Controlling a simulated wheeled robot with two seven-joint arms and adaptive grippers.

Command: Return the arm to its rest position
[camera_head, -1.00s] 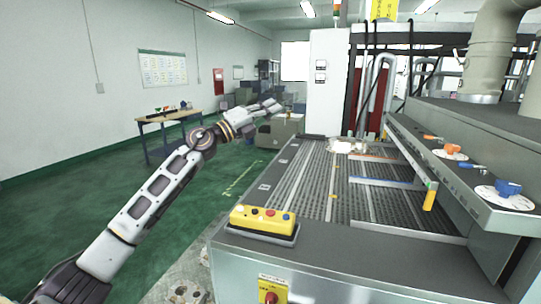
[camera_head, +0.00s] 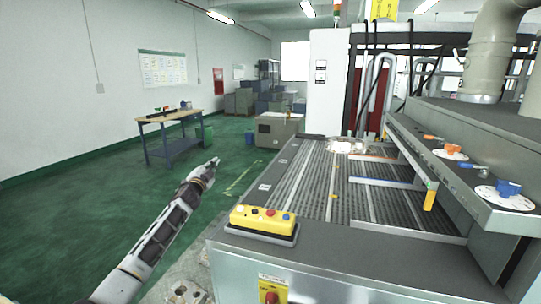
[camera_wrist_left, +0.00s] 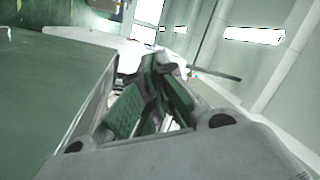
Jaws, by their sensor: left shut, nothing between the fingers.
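My left arm comes in from the lower left in the head view. Its gripper (camera_head: 211,164) is over the green floor, left of the machine bed and apart from it. The gripper is shut and empty. In the left wrist view the gripper fingers (camera_wrist_left: 150,105) fill the middle, close together, with nothing between them. My right gripper does not show in either view.
The slatted machine bed (camera_head: 290,215) fills the right, with a yellow button box (camera_head: 264,220) on its near left corner. A shelf (camera_head: 440,168) with valves overhangs its right side. A table (camera_head: 170,117) stands at the back left. The green floor (camera_head: 100,195) between is clear.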

